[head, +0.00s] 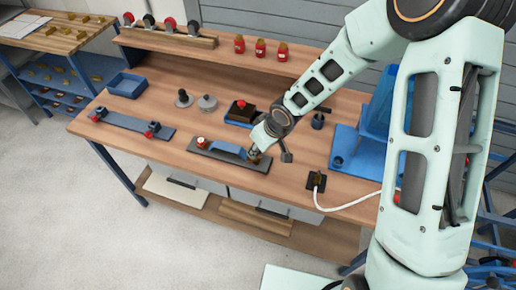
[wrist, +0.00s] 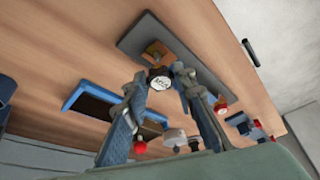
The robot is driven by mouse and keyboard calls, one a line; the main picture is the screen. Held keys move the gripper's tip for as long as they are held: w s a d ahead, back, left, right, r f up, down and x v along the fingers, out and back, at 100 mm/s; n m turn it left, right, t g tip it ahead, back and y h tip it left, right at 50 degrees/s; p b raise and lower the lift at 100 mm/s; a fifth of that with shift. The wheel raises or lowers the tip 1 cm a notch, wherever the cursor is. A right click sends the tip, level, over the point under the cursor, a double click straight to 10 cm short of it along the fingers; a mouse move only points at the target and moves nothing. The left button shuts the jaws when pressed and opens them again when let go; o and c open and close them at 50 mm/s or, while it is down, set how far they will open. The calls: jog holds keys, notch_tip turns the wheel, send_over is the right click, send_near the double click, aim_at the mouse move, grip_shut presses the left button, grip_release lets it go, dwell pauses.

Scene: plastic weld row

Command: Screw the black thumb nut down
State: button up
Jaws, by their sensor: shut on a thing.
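The black thumb nut (wrist: 159,83), with a pale lettered top, sits between my gripper's fingertips (wrist: 160,76) in the wrist view. My gripper is shut on it. Just beyond the nut is a brown-orange block (wrist: 155,53) on a dark grey plate (wrist: 190,60). In the head view, my gripper (head: 256,156) is at the right end of this grey plate (head: 222,158), and the nut is hidden there. A blue block (head: 228,149) and a red-and-white part (head: 202,142) are farther left on the plate.
Behind my gripper is a blue tray with a red-topped part (head: 241,111). A black cup (head: 317,121), a blue stand (head: 346,152) and a black box with a white cable (head: 316,181) are right.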

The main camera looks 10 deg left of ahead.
aim_at(259, 154)
jog(key=shift+f+b, duration=0.7)
jog(key=shift+f, duration=0.15)
dwell(0.6)
jog(key=shift+f+b, duration=0.3)
jog(key=shift+b, duration=0.2)
jog(key=shift+f+b, duration=0.35)
jog(key=shift+b, duration=0.1)
dwell(0.7)
jog(key=shift+f, duration=0.1)
